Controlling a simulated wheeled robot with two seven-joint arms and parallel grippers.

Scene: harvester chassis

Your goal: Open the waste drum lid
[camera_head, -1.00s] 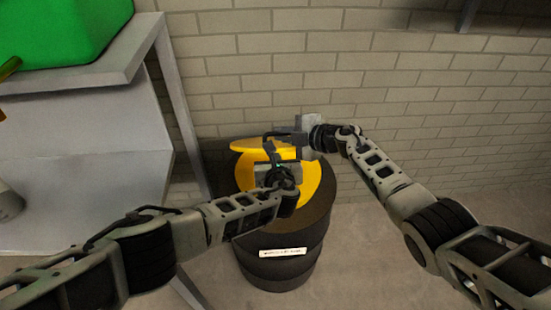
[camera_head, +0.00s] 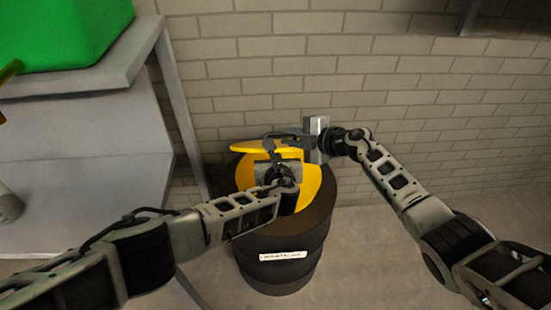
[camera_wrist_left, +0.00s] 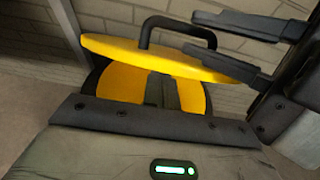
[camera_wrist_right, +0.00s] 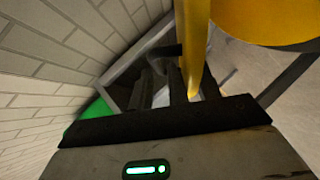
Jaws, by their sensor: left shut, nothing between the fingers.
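The dark waste drum (camera_head: 285,245) stands on the floor by the wall, with a yellow top. Its yellow lid (camera_head: 243,147) is tilted up at the back, and a gap shows beneath it. In the left wrist view the lid (camera_wrist_left: 110,48) carries a black bar handle (camera_wrist_left: 180,24). My left gripper (camera_head: 275,165) is shut and empty at the front of the lid; its fingers (camera_wrist_left: 160,88) point under the raised lid. My right gripper (camera_head: 290,140) is open at the handle's right end, its fingers (camera_wrist_left: 195,32) apart. Whether they touch the handle or lid is unclear. The lid edge (camera_wrist_right: 193,45) shows close to them.
A grey table (camera_head: 85,80) with a green box (camera_head: 65,30) stands left of the drum, its leg close beside it. A brick wall (camera_head: 400,90) is behind. Floor to the drum's right is clear.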

